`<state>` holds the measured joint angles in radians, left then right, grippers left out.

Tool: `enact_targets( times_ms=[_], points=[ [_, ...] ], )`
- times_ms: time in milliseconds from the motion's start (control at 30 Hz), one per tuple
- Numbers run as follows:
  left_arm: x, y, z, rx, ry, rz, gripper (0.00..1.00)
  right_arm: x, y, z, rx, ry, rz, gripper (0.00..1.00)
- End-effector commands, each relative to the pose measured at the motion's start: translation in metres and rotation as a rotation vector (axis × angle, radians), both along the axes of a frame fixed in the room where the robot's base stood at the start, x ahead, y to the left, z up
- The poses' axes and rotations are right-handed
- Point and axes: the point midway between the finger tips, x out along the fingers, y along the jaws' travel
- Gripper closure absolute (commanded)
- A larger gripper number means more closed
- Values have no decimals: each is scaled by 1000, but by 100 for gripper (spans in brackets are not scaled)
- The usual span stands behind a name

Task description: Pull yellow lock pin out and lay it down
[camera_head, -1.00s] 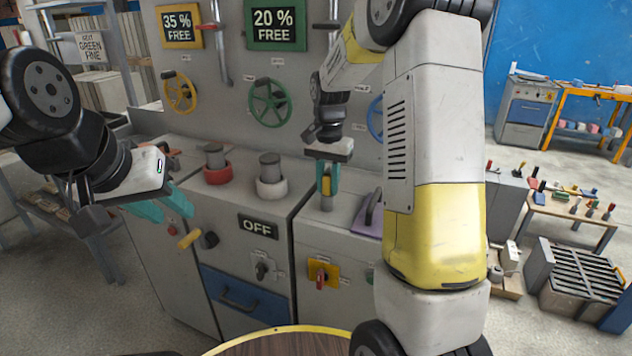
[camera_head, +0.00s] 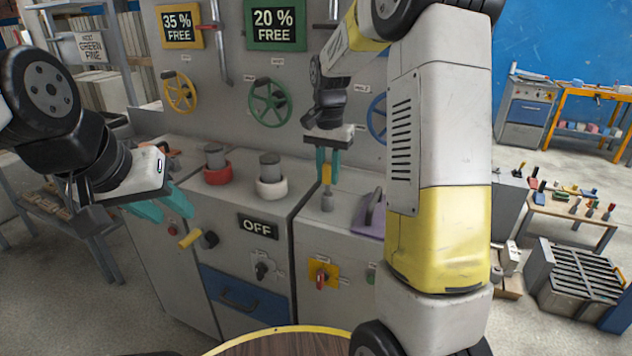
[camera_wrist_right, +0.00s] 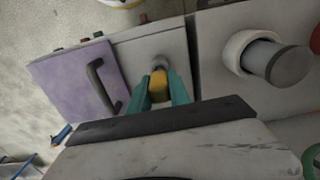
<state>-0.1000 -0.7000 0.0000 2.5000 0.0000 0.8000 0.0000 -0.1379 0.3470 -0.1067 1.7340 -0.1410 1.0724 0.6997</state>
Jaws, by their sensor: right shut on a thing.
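The yellow lock pin (camera_head: 326,173) is between the teal fingers of my right gripper (camera_head: 327,166), which is shut on it. I cannot tell whether the pin's lower end is clear of the post. My left gripper (camera_head: 162,204) is open and empty, left of the cabinets.
A purple plate with a dark handle (camera_head: 368,213) lies right of the post. Grey cylinders with a red ring (camera_head: 217,176) and a white ring (camera_head: 271,188) stand to the left. Bare cabinet top (camera_head: 345,182) shows around the post.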

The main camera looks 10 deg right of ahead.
Motion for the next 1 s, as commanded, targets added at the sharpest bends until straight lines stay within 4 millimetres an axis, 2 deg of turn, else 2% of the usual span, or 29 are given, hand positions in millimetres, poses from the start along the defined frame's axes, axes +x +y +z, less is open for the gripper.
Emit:
enact_targets(
  times_ms=[700, 1000],
  points=[
    [0, 0, 0, 0, 0, 0, 64, 0, 0, 36, 0, -1, 0, 100],
    [0, 0, 0, 0, 0, 0, 64, 0, 0, 42, 0, 0, 0, 100]
  ],
)
